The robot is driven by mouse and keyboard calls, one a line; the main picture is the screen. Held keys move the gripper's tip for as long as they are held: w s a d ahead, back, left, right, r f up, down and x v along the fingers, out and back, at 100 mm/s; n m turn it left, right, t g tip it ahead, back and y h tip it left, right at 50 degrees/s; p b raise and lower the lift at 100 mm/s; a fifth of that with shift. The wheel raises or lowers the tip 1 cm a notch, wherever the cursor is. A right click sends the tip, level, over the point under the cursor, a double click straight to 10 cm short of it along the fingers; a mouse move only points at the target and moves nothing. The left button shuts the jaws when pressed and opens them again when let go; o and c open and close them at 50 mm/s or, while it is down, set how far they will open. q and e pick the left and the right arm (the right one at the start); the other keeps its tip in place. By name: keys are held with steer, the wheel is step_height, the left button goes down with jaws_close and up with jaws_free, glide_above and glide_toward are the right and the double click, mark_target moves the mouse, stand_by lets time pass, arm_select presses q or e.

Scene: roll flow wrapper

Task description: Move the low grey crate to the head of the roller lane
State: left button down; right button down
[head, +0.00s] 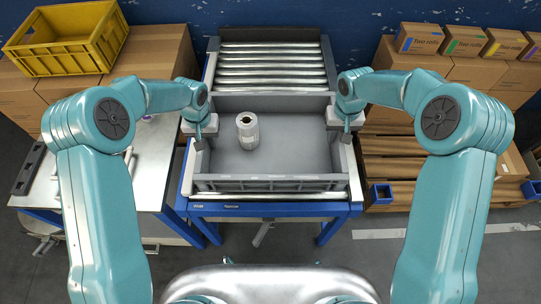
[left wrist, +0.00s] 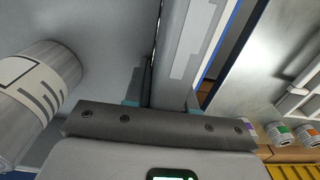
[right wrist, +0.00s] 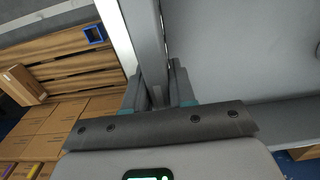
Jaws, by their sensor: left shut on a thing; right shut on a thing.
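The low grey crate (head: 270,184) sits on the near part of the roller lane (head: 271,62) in the head view. One white roll (head: 247,131) stands inside it, left of the middle; the roll also shows in the left wrist view (left wrist: 40,85). My left gripper (head: 203,137) is shut on the crate's left wall, which runs between its fingers in the left wrist view (left wrist: 182,60). My right gripper (head: 343,133) is shut on the crate's right wall, seen between its fingers in the right wrist view (right wrist: 148,45). The fingertips are partly hidden.
Bare rollers lie beyond the crate, up to a dark end by the blue wall. A steel table (head: 150,165) stands at left, with a yellow crate (head: 68,38) on cartons behind. At right are a wooden pallet (head: 385,170) and small "Two rolls" boxes (head: 422,38).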

arm_select(q)
steer(key=shift+a+f, duration=0.1)
arm_select(e)
steer(key=shift+f, duration=0.1)
